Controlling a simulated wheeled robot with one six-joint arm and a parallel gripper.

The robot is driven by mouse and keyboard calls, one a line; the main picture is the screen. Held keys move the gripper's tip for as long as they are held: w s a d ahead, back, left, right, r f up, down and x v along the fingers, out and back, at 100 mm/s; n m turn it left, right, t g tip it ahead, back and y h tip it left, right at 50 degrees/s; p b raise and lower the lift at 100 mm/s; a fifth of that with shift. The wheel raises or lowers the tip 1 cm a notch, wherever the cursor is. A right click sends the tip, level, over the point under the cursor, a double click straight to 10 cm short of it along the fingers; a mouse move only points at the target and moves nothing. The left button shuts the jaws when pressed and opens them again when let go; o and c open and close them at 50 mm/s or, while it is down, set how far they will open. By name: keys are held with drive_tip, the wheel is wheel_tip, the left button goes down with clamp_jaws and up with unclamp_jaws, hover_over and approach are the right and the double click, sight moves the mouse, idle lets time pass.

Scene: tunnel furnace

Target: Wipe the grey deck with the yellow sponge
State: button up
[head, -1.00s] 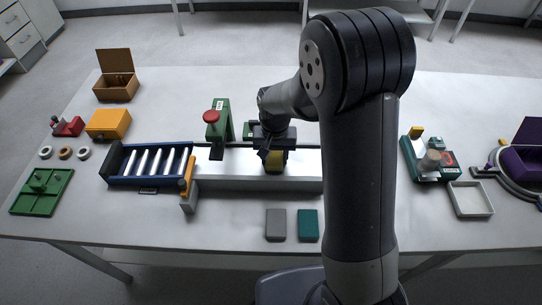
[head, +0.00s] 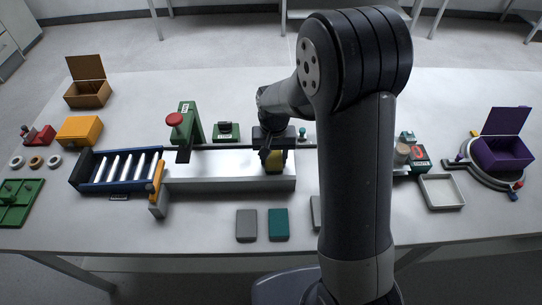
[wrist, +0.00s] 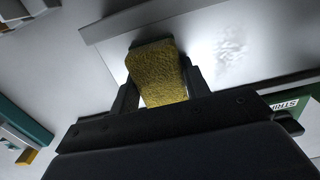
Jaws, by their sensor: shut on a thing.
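The yellow sponge (wrist: 158,76) is between the fingers of my gripper (wrist: 160,95), which is shut on it. In the head view the sponge (head: 275,162) shows as a small yellow patch under my gripper (head: 272,152), over the right part of the grey deck (head: 215,169). The deck is a long shiny grey slab beside the roller section. In the wrist view the deck (wrist: 205,25) lies behind the sponge, with a faint mottled patch (wrist: 232,45) on it. I cannot tell whether the sponge touches the deck. My arm hides the deck's surroundings on the right.
A blue roller conveyor (head: 118,170) joins the deck's left end, with an orange-topped post (head: 157,185) in front. A green stand with a red knob (head: 175,120) rises behind. Grey (head: 247,225) and teal (head: 278,224) blocks lie in front. A purple box (head: 503,152) stands right.

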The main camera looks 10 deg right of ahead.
sight(275, 155)
drive_tip(key=shift+d+r+p, duration=0.2)
drive_tip(key=shift+r+p, duration=0.1)
drive_tip(key=shift+r, duration=0.3)
drive_tip(key=shift+d+r+p, duration=0.2)
drive_tip(key=shift+r+p, duration=0.1)
drive_tip(key=shift+r, duration=0.25)
drive_tip(key=shift+a+r+p, duration=0.25)
drive_tip(key=shift+r+p, duration=0.3)
drive_tip(key=shift+r, duration=0.1)
drive_tip(key=shift+r+p, duration=1.5)
drive_tip(key=shift+r, duration=0.7)
drive_tip(key=shift+f, duration=0.1)
